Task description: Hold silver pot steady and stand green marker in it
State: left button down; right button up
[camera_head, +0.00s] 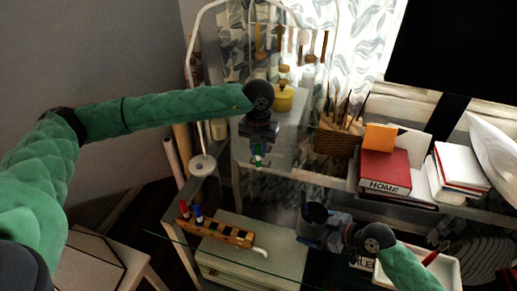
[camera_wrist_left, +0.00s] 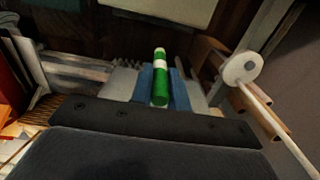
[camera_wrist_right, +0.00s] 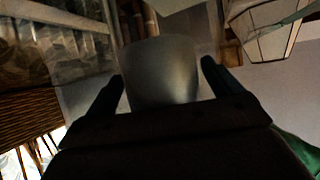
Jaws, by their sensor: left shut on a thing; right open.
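The green marker (camera_head: 258,160) is gripped by my left gripper (camera_head: 258,150), high over the desk's left part. In the left wrist view the marker (camera_wrist_left: 160,78), with a white band, stands between the blue finger pads. The silver pot (camera_wrist_right: 162,72) shows in the right wrist view as a smooth grey rounded body. My right gripper (camera_head: 318,232) is open, with one finger on each side of the pot. Contact with the pot cannot be told. In the head view the pot is hard to separate from the right gripper. The marker is up and left of the pot, apart from it.
A wooden marker holder (camera_head: 215,231) with red and blue markers stands left of the right gripper. A yellow pot (camera_head: 283,98) stands behind the left gripper. A brush basket (camera_head: 337,142), a red HOME box (camera_head: 385,172) and white books (camera_head: 460,165) line the back right.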

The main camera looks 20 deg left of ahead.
jog(key=c, duration=0.7)
pick_arm(q)
jog(key=s+d+r+n, duration=0.1)
jog(key=s+d+r, duration=0.3)
jog(key=d, duration=0.4)
jog(key=s+d+r+n, duration=0.1)
jog(key=s+d+r, duration=0.3)
jog(key=d, duration=0.4)
jog(key=s+d+r+n, duration=0.1)
jog(key=s+d+r, duration=0.3)
jog(key=d, duration=0.3)
notch_tip(320, 180, down, 10)
jog(key=shift+s+d, duration=0.15)
jog(key=shift+d, duration=0.15)
